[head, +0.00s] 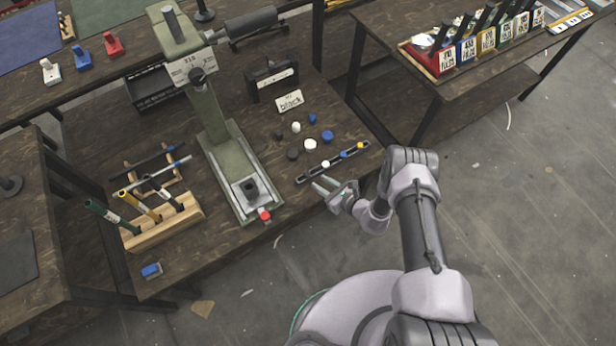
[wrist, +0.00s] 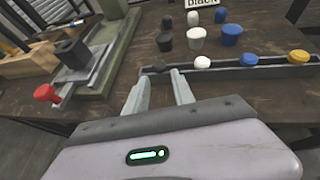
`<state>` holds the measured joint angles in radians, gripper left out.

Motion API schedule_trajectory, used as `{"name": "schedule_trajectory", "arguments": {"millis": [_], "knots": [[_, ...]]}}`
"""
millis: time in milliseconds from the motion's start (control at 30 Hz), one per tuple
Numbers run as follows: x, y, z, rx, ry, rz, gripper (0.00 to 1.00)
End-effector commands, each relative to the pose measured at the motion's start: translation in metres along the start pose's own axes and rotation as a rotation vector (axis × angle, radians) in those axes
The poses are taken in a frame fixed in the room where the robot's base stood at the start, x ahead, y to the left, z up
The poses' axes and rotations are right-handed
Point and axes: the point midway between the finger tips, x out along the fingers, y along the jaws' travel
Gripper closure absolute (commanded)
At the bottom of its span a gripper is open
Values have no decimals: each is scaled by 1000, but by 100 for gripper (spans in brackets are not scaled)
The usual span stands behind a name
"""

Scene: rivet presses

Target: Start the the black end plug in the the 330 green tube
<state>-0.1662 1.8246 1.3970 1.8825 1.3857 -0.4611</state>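Black plugs stand on the bench: a larger one (head: 293,154) (wrist: 165,41), a smaller one behind it (head: 277,135) (wrist: 167,23), and one in the left end of a dark strip tray (wrist: 163,62). I cannot tell which is the end plug. A green tube (head: 107,214) leans in a wooden rack (head: 165,229) at the left; no 330 marking is readable on it. My gripper (head: 325,188) is at the bench's front edge, beside the tray. In the wrist view my gripper (wrist: 160,88) is open and empty, its fingers apart before the tray's black plug.
The strip tray (head: 334,161) also holds white, blue and yellow plugs. White and blue plugs stand behind it, near a sign reading "black" (head: 290,101). A green press (head: 222,150) with a red knob (head: 265,215) stands between rack and plugs. A blue block (head: 151,271) lies front left.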

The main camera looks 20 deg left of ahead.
Motion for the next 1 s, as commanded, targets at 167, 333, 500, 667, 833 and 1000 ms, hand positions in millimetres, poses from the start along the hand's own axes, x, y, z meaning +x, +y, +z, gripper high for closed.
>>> {"name": "schedule_trajectory", "arguments": {"millis": [167,333,500,667,833,1000], "knots": [[28,2,1,-4,-2,2,70],[56,2,3,-3,0,1,70],[59,2,6,0,0,0,70],[58,2,6,0,0,0,86],[58,2,6,0,0,0,100],[58,2,6,0,0,0,100]]}}
